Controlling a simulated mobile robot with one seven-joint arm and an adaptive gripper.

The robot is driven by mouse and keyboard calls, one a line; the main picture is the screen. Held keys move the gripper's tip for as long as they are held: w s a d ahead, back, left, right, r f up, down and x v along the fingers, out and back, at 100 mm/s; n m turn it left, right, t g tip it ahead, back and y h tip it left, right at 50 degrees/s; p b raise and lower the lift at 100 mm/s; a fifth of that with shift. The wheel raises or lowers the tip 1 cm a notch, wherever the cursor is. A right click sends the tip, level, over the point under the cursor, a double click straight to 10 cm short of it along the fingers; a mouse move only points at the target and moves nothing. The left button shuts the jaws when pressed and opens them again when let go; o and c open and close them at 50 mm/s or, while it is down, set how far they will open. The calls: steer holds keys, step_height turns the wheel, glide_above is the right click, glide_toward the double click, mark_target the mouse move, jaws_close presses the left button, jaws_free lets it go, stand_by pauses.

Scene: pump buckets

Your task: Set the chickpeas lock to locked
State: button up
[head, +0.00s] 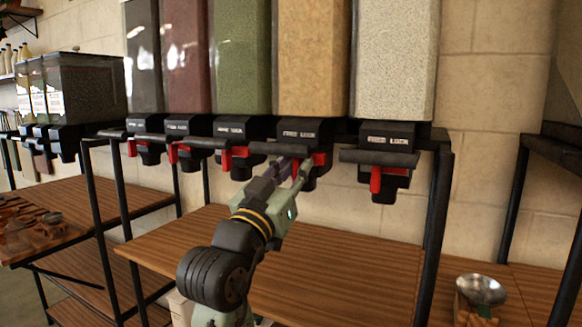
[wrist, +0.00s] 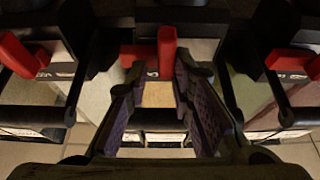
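The tan-filled dispenser (head: 313,60), which looks like the chickpeas one, hangs fourth from the left in the near row. Its red lock (head: 319,160) sits under a dark front bar, partly hidden by my gripper. My gripper (head: 296,168) is raised to the front of this dispenser's black base. In the wrist view the red lock (wrist: 167,48) stands upright just beyond the fingertips, between their lines. My gripper (wrist: 165,80) is open, with its two purple-lined fingers apart and nothing held. Whether a finger touches the lock, I cannot tell.
A green-filled dispenser (head: 243,60) stands left and a pale one (head: 395,60) right, each with a red lock. Dark bars and black frame posts (head: 437,220) surround the bases. A wooden shelf (head: 350,265) below is mostly bare. A metal bowl (head: 481,289) sits at lower right.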

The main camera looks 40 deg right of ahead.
steer(key=shift+o, duration=1.2)
steer(key=shift+a, duration=0.15)
steer(key=v, duration=1.1)
steer(key=shift+s+a+f, duration=0.2)
steer(key=shift+a+f, duration=0.05)
steer(key=shift+w+a, duration=0.1)
